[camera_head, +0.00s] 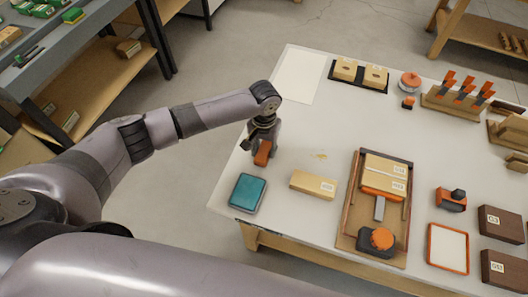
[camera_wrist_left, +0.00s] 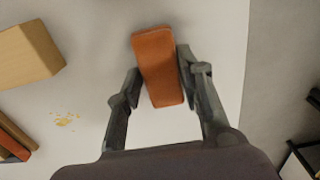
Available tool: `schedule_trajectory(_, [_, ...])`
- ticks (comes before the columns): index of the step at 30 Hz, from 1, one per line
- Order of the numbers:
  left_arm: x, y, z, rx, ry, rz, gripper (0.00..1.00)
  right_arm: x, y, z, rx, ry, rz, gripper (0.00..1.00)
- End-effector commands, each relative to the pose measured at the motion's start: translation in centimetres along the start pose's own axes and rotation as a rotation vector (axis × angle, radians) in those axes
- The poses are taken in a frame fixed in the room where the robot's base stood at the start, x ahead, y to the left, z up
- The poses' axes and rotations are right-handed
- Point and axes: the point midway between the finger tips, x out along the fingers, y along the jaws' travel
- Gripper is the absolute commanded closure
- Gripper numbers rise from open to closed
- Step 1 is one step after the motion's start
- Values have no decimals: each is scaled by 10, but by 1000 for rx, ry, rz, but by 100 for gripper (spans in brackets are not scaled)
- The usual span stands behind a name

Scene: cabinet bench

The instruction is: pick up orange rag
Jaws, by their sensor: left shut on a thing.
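The orange rag (camera_head: 263,153) looks like a small folded orange block near the left edge of the white bench. In the left wrist view the rag (camera_wrist_left: 158,66) lies between the two fingers. My left gripper (camera_head: 262,146) is shut on it, and it also shows in the left wrist view (camera_wrist_left: 156,88). The rag is over the bench top; I cannot tell whether it touches the surface. My right gripper is not in view.
A teal tray (camera_head: 247,193) and a light wooden block (camera_head: 313,185) lie near the rag on the bench (camera_head: 290,140). Small crumbs (camera_head: 319,156) lie to the right. A wooden tray (camera_head: 348,226) with a clamp stands farther right. A white sheet (camera_head: 300,77) lies behind.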

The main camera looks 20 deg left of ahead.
Motion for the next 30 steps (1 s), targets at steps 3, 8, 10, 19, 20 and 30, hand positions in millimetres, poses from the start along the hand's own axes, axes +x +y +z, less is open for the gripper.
schedule_trajectory(3, [0,0,0,0,0,0,85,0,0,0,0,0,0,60])
schedule_trajectory(8, [-3,0,0,0,1,1,85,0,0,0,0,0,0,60])
schedule_trajectory(10, [-7,0,-1,-1,1,0,85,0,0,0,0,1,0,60])
schedule_trajectory(19, [-60,0,-1,1,6,2,85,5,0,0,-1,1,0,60])
schedule_trajectory(20, [-69,0,-2,0,7,3,85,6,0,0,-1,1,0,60])
schedule_trajectory(30, [-162,0,-2,0,5,2,85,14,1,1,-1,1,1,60])
